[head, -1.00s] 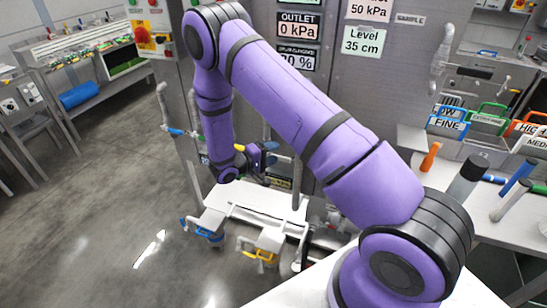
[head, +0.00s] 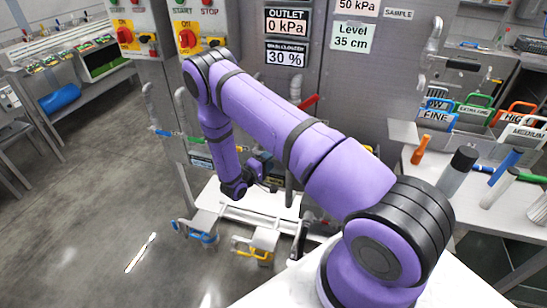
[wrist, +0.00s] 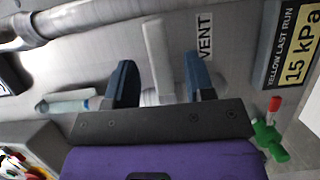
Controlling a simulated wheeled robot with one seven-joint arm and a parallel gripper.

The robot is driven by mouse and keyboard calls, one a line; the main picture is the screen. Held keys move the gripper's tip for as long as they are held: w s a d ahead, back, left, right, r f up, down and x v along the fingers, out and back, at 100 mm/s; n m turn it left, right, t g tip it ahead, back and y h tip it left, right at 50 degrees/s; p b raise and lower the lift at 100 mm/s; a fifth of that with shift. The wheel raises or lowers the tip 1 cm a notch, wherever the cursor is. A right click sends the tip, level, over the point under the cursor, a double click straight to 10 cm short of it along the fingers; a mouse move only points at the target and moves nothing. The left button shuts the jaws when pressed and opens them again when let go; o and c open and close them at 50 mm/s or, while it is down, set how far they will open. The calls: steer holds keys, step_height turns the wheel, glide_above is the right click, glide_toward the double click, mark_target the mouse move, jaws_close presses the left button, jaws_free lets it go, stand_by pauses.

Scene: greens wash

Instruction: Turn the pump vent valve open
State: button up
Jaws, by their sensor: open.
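In the wrist view a pale grey-white lever (wrist: 158,55) stands on the grey panel beside the VENT label (wrist: 204,38). My gripper (wrist: 160,78) is open, with one dark blue finger to the left of the lever and one to the right. I see gaps on both sides and cannot tell how deep the lever sits between the fingers. The lever's lower end is partly hidden behind my gripper's front plate. In the head view my gripper (head: 262,172) is low at the panel, small and partly hidden, and the lever cannot be made out there.
A thick grey pipe (wrist: 95,17) runs across the upper left of the wrist view. A green fitting with a red end (wrist: 269,136) is at right, below a yellow 15 kPa sign (wrist: 301,45).

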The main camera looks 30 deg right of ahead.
steer(key=shift+x, duration=1.65)
jaws_close()
